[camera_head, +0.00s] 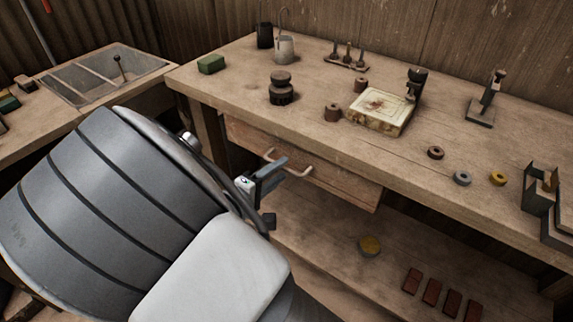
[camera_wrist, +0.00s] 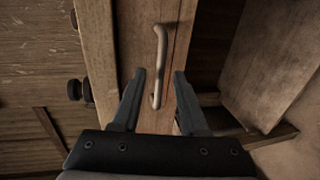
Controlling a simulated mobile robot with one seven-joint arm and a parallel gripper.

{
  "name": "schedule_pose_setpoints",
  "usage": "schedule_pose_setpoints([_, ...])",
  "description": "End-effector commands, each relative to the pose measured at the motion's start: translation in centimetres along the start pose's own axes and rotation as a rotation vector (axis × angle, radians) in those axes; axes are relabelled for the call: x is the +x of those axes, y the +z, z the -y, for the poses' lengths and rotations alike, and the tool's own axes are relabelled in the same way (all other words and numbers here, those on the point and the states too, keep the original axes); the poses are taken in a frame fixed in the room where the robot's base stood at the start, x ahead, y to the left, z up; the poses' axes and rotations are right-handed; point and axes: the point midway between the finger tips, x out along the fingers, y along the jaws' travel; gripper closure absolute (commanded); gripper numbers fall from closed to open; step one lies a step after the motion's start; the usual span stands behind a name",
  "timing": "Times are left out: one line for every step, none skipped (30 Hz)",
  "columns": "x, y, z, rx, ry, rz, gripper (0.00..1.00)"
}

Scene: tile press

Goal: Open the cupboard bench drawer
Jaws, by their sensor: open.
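The drawer (camera_head: 340,184) is a wooden box front under the bench top, with a pale bar handle (camera_head: 290,166). It looks pulled a little forward of the bench edge at its right side, but I cannot tell how far it is open. In the wrist view the handle (camera_wrist: 160,62) runs lengthwise on the drawer front (camera_wrist: 140,30). My gripper (camera_wrist: 158,75) is open, with one finger on each side of the handle's lower end; I cannot tell if they touch it. In the head view my gripper (camera_head: 272,180) is at the handle, partly hidden by my arm.
The bench top (camera_head: 230,85) carries a pale tile press plate (camera_head: 378,110), a green block (camera_head: 211,64), dark weights (camera_head: 282,90) and several rings.

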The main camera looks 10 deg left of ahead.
Motion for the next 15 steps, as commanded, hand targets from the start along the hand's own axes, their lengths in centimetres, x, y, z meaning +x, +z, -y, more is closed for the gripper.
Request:
schedule_pose_setpoints([0.8,0.0,0.2,0.0,0.0,0.001,0.57])
schedule_pose_setpoints([1.1,0.0,0.2,0.001,0.0,0.0,0.57])
schedule_pose_setpoints([1.5,0.0,0.1,0.001,0.0,0.001,0.57])
schedule_pose_setpoints([1.8,0.0,0.1,0.001,0.0,0.001,0.57])
schedule_pose_setpoints([2.0,0.0,0.1,0.001,0.0,0.0,0.57])
schedule_pose_setpoints([2.3,0.0,0.1,0.0,0.0,0.0,0.57])
schedule_pose_setpoints([2.4,-0.1,0.1,0.0,0.0,-0.001,0.57])
schedule_pose_setpoints([2.5,-0.1,0.0,0.0,0.0,-0.001,0.57])
schedule_pose_setpoints([2.6,-0.1,0.0,0.0,0.0,-0.001,0.57])
schedule_pose_setpoints([2.6,-0.1,0.0,0.0,0.0,-0.001,0.57])
schedule_pose_setpoints([2.6,-0.1,0.0,0.0,0.0,-0.001,0.57])
schedule_pose_setpoints([2.6,-0.1,0.0,0.0,0.0,-0.001,0.57])
schedule_pose_setpoints([2.6,-0.1,0.0,0.0,0.0,-0.001,0.57])
schedule_pose_setpoints([2.6,-0.1,0.0,0.0,0.0,-0.001,0.57])
schedule_pose_setpoints([2.6,-0.1,0.0,0.0,0.0,-0.001,0.57])
